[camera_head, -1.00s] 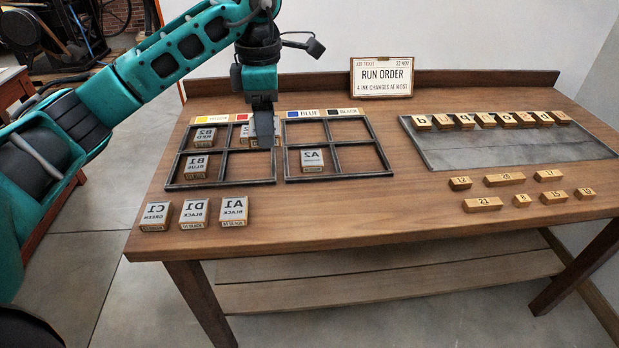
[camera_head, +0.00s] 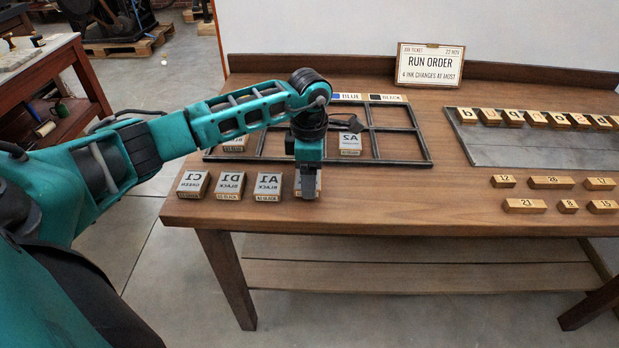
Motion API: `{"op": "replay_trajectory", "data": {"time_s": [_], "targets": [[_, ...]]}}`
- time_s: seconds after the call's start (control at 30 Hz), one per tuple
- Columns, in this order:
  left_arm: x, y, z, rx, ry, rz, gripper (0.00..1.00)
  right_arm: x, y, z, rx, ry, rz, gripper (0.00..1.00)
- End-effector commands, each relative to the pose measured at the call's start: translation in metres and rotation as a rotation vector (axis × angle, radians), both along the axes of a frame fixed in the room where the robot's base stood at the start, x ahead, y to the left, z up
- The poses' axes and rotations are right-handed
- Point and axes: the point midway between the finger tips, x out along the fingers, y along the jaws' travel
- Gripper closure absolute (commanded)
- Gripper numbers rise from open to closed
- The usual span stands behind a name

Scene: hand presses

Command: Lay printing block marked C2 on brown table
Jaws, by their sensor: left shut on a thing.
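My left gripper (camera_head: 308,190) points down over the front part of the brown table (camera_head: 400,205), just right of the block marked A1 (camera_head: 268,187). It is shut on a small block (camera_head: 313,194), whose face is mostly hidden by the fingers, so I cannot read its mark. The held block is at or just above the tabletop, in line with the row of C1 (camera_head: 193,184), D1 (camera_head: 230,185) and A1; I cannot tell whether it touches the wood. My right gripper is not in view.
The dark divided tray (camera_head: 423,148) lies behind the gripper, partly hidden by my left arm, with block A2 (camera_head: 350,143) in it. A grey slab (camera_head: 520,152) with lettered blocks and several numbered pieces (camera_head: 551,182) lie at right. The table front between is clear.

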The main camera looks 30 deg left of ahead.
Motion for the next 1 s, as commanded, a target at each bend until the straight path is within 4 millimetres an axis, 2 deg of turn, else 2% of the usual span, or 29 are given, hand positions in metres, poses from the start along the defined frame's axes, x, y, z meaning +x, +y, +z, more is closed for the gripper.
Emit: {"op": "replay_trajectory", "data": {"time_s": [0.03, 0.1, 0.47, 0.5, 0.73, 1.0], "targets": [[-0.0006, -0.0008, -0.009, -0.002, 0.003, 0.0, 0.59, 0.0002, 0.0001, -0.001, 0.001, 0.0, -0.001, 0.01], [-0.0003, -0.0004, -0.0145, 0.0, 0.0, 0.0, 0.59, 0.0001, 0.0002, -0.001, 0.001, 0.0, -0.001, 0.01], [0.0002, 0.0, -0.0189, 0.0, -0.001, 0.0, 0.59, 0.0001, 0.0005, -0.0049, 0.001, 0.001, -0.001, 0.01], [0.0001, -0.0001, -0.0178, 0.001, -0.001, 0.0, 0.23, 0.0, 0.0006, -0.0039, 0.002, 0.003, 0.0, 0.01], [-0.0001, 0.0001, -0.0175, 0.0, 0.0, 0.0, 0.01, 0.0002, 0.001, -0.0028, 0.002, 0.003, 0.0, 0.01], [0.0, 0.0, -0.0157, 0.0, 0.0, 0.0, 0.01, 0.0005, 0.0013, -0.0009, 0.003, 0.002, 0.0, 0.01]]}}
